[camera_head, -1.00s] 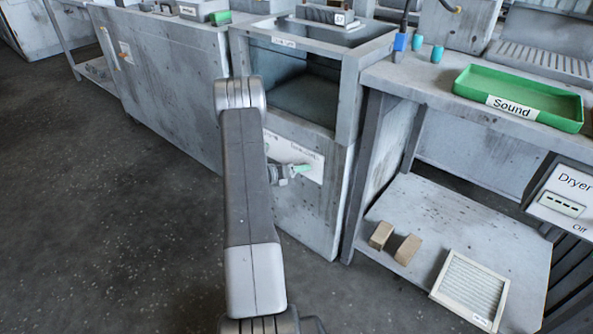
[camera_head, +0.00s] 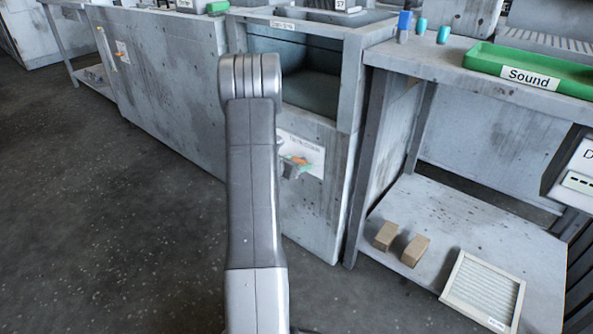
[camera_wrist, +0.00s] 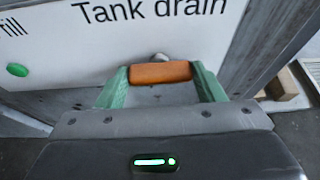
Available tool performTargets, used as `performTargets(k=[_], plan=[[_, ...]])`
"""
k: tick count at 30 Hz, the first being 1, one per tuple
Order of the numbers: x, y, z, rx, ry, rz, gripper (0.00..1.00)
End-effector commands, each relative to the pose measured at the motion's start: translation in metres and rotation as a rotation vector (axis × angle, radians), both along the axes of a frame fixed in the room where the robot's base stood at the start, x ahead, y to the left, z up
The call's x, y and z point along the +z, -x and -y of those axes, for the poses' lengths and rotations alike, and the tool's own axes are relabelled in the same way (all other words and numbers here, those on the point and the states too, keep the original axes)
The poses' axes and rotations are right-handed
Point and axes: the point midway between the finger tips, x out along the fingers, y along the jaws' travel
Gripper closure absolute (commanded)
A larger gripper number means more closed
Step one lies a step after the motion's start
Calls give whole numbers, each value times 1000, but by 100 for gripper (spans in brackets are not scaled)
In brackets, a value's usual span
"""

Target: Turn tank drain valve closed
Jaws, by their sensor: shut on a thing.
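The tank drain valve has an orange handle (camera_wrist: 160,73) below the "Tank drain" label (camera_wrist: 150,10) on a white panel. In the wrist view the handle lies level across the picture, with a small metal stem behind it. My gripper (camera_wrist: 161,76) has its two green fingers at the handle's two ends, shut on it. In the head view the orange handle (camera_head: 297,159) shows small against the panel (camera_head: 312,150), and my arm hides part of the tank front. The valve's body is mostly hidden.
A green button or knob (camera_wrist: 17,70) sits left on the panel, by a label ending in "fill". A workbench with a green "Sound" tray (camera_head: 530,77) stands right of the tank. Its lower shelf holds two brown blocks (camera_head: 401,242) and a framed filter (camera_head: 484,288). Floor at left is clear.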

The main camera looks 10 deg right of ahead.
Motion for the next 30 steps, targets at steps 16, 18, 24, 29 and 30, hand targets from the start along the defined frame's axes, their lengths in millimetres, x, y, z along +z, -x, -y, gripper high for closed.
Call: performTargets(k=[16,18,24,29,30], plan=[[0,1,0,0,-28,31,61],[0,1,0,0,-28,31,36],[0,0,0,0,-26,30,16],[0,0,0,0,-25,31,16],[1,1,-1,0,-25,30,16]])
